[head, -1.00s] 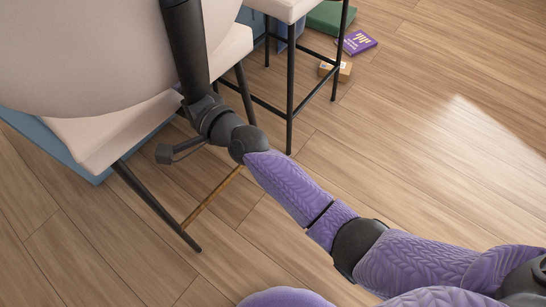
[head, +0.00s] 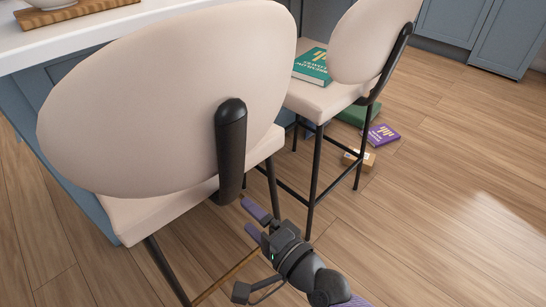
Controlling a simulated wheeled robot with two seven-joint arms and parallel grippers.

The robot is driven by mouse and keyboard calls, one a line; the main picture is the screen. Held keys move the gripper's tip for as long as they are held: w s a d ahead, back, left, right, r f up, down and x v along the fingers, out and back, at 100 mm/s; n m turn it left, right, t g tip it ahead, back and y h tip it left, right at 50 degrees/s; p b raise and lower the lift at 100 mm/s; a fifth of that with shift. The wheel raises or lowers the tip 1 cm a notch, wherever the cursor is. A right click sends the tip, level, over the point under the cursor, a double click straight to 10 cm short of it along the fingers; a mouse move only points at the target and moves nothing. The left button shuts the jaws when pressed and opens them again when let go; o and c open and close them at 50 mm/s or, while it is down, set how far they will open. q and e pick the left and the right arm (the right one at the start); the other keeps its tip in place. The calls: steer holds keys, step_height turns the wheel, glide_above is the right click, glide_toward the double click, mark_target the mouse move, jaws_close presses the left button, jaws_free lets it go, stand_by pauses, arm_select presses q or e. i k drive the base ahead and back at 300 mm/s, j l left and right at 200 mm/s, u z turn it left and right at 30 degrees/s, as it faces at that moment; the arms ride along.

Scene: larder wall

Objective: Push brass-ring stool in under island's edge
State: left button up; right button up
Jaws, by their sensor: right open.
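The brass-ring stool (head: 165,100) is the near one, with a rounded cream back, a cream seat, black legs and a brass foot bar (head: 225,278) low down. Its back faces me and hides much of the seat. The island (head: 60,46), with a white top and blue side, stands beyond it at the left. How far the seat reaches under the edge is hidden. My right gripper (head: 249,217) is open and empty, its purple fingers pointing at the stool just below and right of the black back post. I cannot tell if they touch. My left gripper is out of view.
A second cream stool (head: 325,101) stands to the right with a green book (head: 313,66) on its seat. A purple book (head: 381,135), a small box (head: 358,159) and a green thing (head: 357,114) lie on the floor by it. The floor at right is clear.

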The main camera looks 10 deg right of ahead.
mark_target(172, 115)
steer(key=k+l, duration=0.85)
